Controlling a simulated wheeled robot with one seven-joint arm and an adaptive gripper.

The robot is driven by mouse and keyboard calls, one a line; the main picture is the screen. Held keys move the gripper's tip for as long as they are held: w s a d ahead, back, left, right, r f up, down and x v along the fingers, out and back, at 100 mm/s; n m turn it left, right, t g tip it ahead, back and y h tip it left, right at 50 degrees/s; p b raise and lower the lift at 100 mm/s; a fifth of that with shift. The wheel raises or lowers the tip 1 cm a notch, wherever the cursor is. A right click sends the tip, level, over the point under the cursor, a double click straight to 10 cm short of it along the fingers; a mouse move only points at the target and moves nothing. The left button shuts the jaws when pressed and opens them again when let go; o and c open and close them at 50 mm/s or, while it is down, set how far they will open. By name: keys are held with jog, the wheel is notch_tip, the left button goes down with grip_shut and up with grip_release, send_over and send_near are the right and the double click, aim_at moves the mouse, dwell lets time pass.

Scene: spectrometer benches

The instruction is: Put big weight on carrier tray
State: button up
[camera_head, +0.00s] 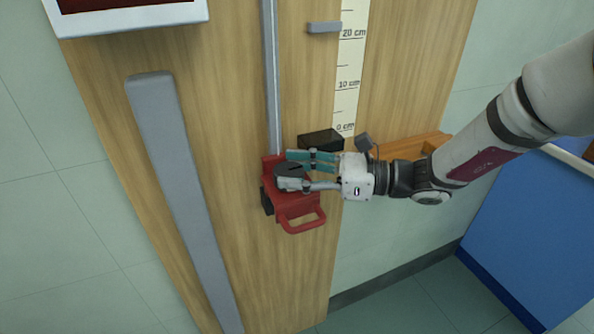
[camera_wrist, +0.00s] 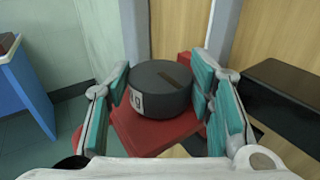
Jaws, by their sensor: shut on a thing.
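The big weight (camera_wrist: 158,88) is a dark grey cylinder with a slot in its top and a white label on its side. In the wrist view it sits between my gripper's fingers (camera_wrist: 164,98), which are shut on it. The red carrier tray (camera_wrist: 150,132) is directly beneath the weight. I cannot tell whether the weight's underside touches the tray. In the head view the carrier tray (camera_head: 298,207), with a red loop handle at its front, is on the vertical rail. My gripper (camera_head: 306,172) reaches in from the right and partly covers the weight (camera_head: 288,170).
A black block (camera_head: 321,139) stands just behind the gripper, below the ruler scale (camera_head: 349,70). A wooden ledge (camera_head: 412,147) is behind my wrist. A grey bar (camera_head: 175,170) is on the wooden board at left. A blue cabinet (camera_head: 530,235) stands at right.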

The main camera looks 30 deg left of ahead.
jog(key=shift+f, duration=0.15)
jog(key=o, duration=1)
jog(key=shift+w+d, duration=0.1)
jog(key=shift+d, duration=0.1)
jog(key=v, duration=1.1)
jog(key=shift+d, duration=0.3)
